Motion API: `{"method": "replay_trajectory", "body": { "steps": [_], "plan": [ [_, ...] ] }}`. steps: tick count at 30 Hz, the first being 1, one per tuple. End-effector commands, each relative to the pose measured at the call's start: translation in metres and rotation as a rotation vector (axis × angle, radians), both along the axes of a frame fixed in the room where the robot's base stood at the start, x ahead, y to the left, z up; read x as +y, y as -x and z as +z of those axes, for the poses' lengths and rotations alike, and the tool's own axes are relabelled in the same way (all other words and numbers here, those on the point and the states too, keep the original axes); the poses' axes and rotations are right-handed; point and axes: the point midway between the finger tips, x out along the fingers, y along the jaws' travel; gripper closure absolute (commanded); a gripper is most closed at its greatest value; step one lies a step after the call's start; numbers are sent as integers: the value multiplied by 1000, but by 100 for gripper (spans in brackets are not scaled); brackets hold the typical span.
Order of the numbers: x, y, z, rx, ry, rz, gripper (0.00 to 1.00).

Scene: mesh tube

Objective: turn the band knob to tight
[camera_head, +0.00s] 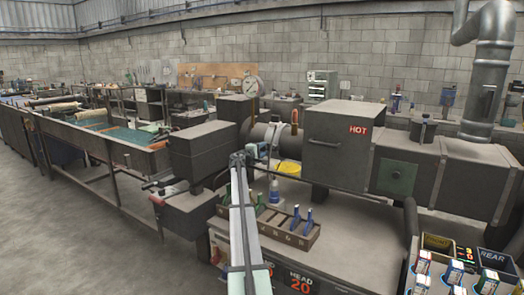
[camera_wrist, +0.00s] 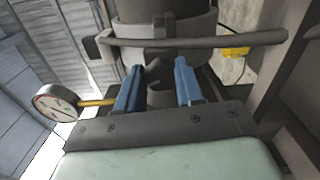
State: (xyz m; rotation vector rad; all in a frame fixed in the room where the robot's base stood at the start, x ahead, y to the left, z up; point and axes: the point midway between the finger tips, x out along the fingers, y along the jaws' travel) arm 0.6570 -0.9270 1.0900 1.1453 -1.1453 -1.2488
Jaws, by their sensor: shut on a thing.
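The band knob (camera_wrist: 153,72) is a small dark piece between the two blue fingers of my gripper (camera_wrist: 159,66) in the wrist view. It sits just below a grey band (camera_wrist: 190,26) that wraps a dark barrel. My gripper is shut on the knob, and the fingers partly hide it. In the head view my gripper (camera_head: 263,150) is at the barrel (camera_head: 268,131), between the dark machine block on the left and the box marked HOT. The knob cannot be made out in the head view, and its marks do not show.
A grey bar (camera_wrist: 200,41) crosses close above my fingertips. A dial gauge (camera_wrist: 57,102) is at the left of the wrist view. Below my gripper in the head view are a blue bottle (camera_head: 275,192), a yellow item (camera_head: 290,168) and a tool rack (camera_head: 288,232). The HOT box (camera_head: 338,150) stands right.

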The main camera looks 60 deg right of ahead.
Motion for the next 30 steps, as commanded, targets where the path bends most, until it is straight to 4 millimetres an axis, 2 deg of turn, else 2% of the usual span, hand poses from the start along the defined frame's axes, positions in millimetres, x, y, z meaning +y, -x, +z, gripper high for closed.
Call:
{"method": "replay_trajectory", "body": {
  "steps": [30],
  "plan": [
    [0, -1, -3, -966, 0, 0, 94]
  ]
}}
